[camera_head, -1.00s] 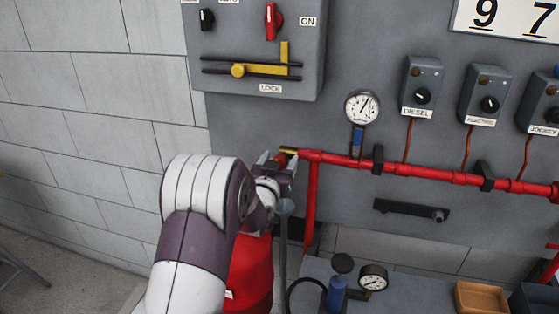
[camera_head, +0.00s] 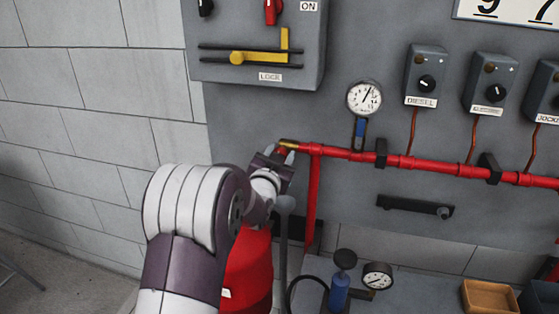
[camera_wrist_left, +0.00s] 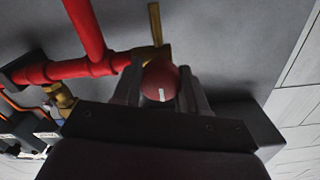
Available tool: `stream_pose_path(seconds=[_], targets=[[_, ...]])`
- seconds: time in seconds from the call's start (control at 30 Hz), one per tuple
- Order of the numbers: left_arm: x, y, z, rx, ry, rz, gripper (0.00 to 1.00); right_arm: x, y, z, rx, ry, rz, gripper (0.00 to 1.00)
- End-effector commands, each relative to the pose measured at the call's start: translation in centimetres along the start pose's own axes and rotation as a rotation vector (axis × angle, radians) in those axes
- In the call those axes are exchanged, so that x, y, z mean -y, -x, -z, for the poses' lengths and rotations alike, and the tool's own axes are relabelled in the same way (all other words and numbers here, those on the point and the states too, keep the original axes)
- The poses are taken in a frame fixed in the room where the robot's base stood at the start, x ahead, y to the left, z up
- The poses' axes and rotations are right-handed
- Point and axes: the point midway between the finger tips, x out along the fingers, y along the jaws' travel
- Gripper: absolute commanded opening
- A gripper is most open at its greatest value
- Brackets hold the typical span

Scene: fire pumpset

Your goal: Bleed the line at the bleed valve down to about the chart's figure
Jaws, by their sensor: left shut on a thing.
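The bleed valve sits at the left end of the red pipe (camera_head: 345,154). Its brass part (camera_head: 290,145) shows in the head view. In the left wrist view its round red knob (camera_wrist_left: 161,80), with a white mark, lies between my left gripper's fingers (camera_wrist_left: 160,92). My left gripper (camera_head: 285,156) is shut on this knob, and the fingers hide its sides. The round white pressure gauge (camera_head: 364,98) is on the wall above the pipe, its needle pointing up and slightly right. A white chart (camera_head: 505,14) with large figures, 9 and 7, is cut off at top right. My right gripper is not in view.
A grey panel (camera_head: 300,60) with a yellow lever and LOCK label hangs above. Control boxes labelled DIESEL (camera_head: 421,75) and ELECTRIC (camera_head: 485,82) are at right. A blue hand pump (camera_head: 340,290), a second gauge (camera_head: 377,276) and a wooden tray (camera_head: 490,298) are below.

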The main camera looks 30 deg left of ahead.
Motion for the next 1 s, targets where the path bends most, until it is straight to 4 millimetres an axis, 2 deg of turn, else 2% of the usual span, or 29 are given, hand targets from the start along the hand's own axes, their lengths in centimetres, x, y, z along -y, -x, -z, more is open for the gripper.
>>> stream_pose_path(seconds=[0.07, 0.1, 0.17, 0.43, 0.57, 0.67, 0.9, 1.0], targets=[[0.1, 0.0, 0.2, -0.004, 0.0, 0.001, 0.12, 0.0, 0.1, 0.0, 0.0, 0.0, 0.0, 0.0], [0.1, 0.0, 0.3, -0.005, 0.001, 0.001, 0.49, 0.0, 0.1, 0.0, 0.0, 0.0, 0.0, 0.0], [0.1, 0.0, 0.2, -0.004, 0.001, 0.001, 0.66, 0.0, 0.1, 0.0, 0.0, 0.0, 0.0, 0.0], [0.1, 0.0, 0.1, -0.003, 0.003, 0.001, 0.66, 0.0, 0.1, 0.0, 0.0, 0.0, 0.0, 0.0], [0.1, 1.1, 0.1, -0.003, 0.002, 0.002, 0.66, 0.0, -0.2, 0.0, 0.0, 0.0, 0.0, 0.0], [0.0, 3.1, 0.0, -0.004, 0.002, 0.002, 0.66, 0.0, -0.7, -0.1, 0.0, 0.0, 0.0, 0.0], [0.1, 9.5, 0.1, -0.005, 0.001, 0.003, 0.66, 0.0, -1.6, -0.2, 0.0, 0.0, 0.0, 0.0], [0.1, 11.3, 0.2, -0.002, 0.002, 0.002, 0.66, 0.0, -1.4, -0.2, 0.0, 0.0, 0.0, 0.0]])
